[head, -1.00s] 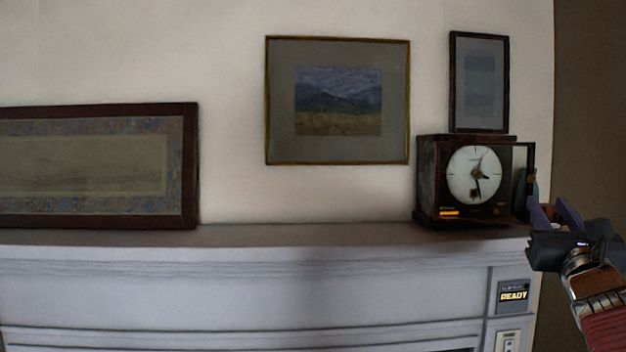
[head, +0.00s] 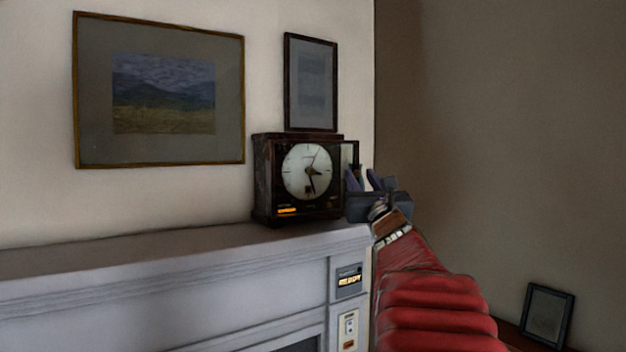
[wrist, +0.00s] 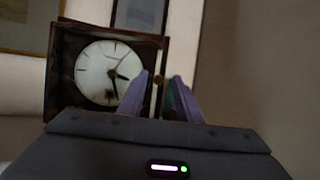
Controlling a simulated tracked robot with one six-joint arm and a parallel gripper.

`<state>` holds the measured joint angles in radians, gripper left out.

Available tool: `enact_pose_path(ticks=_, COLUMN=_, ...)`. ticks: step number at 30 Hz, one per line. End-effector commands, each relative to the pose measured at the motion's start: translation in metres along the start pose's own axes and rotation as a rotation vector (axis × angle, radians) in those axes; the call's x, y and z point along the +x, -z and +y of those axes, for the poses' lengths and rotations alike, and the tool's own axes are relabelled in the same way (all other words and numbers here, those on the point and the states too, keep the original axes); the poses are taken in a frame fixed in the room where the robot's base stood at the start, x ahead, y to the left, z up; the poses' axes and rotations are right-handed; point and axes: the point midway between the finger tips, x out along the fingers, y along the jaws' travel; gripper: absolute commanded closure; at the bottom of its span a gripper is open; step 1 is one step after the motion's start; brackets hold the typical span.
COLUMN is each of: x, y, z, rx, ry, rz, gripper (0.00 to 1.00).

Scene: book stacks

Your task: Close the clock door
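A dark wooden clock (head: 263,180) with a round white face stands at the right end of the mantel (head: 220,250). Its narrow door (head: 348,158) shows at the clock's right side and appears swung open. My gripper (head: 366,181) is just right of the clock, at about the height of the door's lower half. In the wrist view, the clock (wrist: 58,75) lies ahead and to the left.
A small dark-framed picture (head: 311,82) hangs just above the clock, and a larger landscape picture (head: 160,90) hangs to the left. A panel (head: 348,281) is on the mantel front. A framed picture (head: 546,316) sits low at right. Space right of the mantel looks open.

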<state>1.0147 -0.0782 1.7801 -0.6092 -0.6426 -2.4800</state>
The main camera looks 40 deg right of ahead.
Motion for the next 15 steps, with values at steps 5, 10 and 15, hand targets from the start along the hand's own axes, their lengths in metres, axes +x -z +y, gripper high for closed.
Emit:
enact_pose_path(ticks=5, x=0.0001, y=0.0001, z=0.0017, rx=0.001, ry=-0.002, rz=0.0, gripper=0.78)
enact_pose_path(ticks=10, x=0.0002, y=0.0001, z=0.0023, rx=0.001, ry=-0.003, rz=0.0, gripper=0.9)
enact_pose_path(ticks=15, x=0.0001, y=0.0001, z=0.0022, rx=0.001, ry=-0.003, rz=0.0, gripper=1.0)
